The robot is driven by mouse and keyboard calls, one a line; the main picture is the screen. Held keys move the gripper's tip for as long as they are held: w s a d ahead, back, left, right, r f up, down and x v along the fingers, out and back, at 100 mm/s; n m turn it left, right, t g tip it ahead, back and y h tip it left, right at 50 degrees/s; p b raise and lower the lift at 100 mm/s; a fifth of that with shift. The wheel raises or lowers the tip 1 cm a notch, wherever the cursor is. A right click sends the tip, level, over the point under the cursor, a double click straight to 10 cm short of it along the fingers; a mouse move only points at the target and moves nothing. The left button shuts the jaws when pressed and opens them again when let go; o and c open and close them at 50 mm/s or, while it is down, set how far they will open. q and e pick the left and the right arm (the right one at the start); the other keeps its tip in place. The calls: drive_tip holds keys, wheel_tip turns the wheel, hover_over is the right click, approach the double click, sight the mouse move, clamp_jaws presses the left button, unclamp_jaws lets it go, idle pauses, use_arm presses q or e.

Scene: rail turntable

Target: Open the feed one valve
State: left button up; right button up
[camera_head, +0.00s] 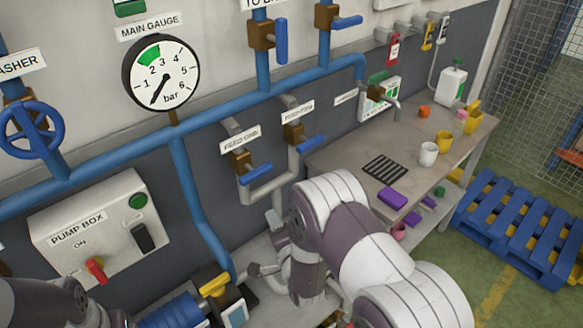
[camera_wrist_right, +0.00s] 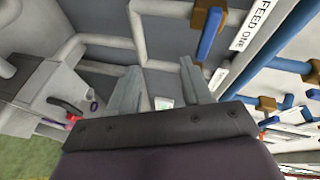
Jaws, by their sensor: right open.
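The feed one valve (camera_head: 240,162) is a brass body on a grey pipe below the FEED ONE label (camera_head: 240,139). Its blue lever (camera_head: 257,174) points right in the head view, across the pipe running down. In the right wrist view the blue lever (camera_wrist_right: 210,40) and brass body (camera_wrist_right: 208,18) show at the top, left of the FEED ONE label (camera_wrist_right: 250,27). My right gripper (camera_head: 266,243) is open and empty, below the lever and apart from it. Its two fingers (camera_wrist_right: 160,75) stand spread in the right wrist view. My left arm shows at the lower left; its gripper is out of view.
The feed two valve (camera_head: 293,133) with its own blue lever (camera_head: 312,143) sits just right of feed one. A blue pipe (camera_head: 199,200) runs down at the left. The pump box (camera_head: 98,228) is further left. A workbench (camera_head: 340,155) with mugs stands at the right.

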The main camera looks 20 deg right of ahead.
sight(257, 178)
wheel_tip(257, 178, up, 6)
drive_tip(key=w+a+m+t, duration=0.1)
drive_tip(key=a+m+t, duration=0.1)
drive_tip(key=m+t, duration=0.1)
drive_tip(key=w+p, duration=0.1)
drive_tip(key=w, duration=0.2)
drive_tip(key=w+d+p, duration=0.1)
drive_tip(key=w, duration=0.3)
drive_tip(key=w+p, duration=0.1)
drive_tip(key=w, duration=0.3)
drive_tip(key=shift+w+d+f, duration=0.15)
drive_tip(key=shift+d+f, duration=0.05)
drive_tip(key=shift+f, duration=0.15)
drive_tip(key=shift+w+a+p, duration=0.1)
drive_tip(key=shift+w+p, duration=0.15)
drive_tip(key=shift+p, duration=0.05)
use_arm(q)
drive_tip(key=r, duration=0.2)
drive_tip(key=a+r, duration=0.1)
drive_tip(key=shift+s+a+r, duration=0.1)
drive_tip(key=shift+s+r, duration=0.15)
drive_tip(key=shift+r, duration=0.05)
use_arm(e)
drive_tip(key=shift+w+d+f, duration=0.1)
drive_tip(key=shift+w+d, duration=0.1)
drive_tip(key=shift+a, duration=0.1)
clamp_jaws()
use_arm(q)
drive_tip(key=shift+f, duration=0.1)
